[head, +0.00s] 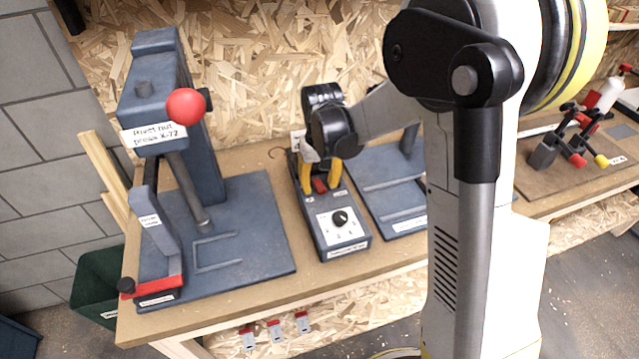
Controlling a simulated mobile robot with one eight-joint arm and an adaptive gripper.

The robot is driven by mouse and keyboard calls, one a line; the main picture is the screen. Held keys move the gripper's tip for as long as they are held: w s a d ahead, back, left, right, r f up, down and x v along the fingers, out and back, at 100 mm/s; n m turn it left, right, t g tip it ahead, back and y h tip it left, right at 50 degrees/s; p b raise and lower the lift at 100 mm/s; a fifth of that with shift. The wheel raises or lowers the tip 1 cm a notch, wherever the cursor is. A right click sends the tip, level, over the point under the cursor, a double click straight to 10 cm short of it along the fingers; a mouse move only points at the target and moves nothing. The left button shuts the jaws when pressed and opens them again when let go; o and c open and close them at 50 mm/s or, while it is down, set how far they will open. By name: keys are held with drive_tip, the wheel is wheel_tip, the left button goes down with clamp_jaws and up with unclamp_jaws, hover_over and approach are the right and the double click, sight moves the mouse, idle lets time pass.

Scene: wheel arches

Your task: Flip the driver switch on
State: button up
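A dark grey control box (357,248) sits on the workbench with a white face plate, a black knob (340,218) and a label on its front edge. A small red switch (320,186) is on its top, behind the knob. My gripper (321,188) points down over the back part of the box. Its two yellow fingers stand apart, one on each side of the red switch. I cannot tell whether they touch it. The switch's position, on or off, cannot be made out. The back of the box is partly hidden by my gripper.
A blue-grey rivet nut press (160,100) with a red ball handle (186,105) stands left of the box. Another blue-grey fixture (375,170) stands close on the right, partly hidden by my arm. Red-handled clamps (560,145) are farther right. An OSB wall is behind.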

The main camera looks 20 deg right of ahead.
sight(320, 187)
drive_tip(key=shift+r, duration=0.1)
wheel_tip(320, 187, up, 12)
drive_tip(key=shift+s, duration=0.4)
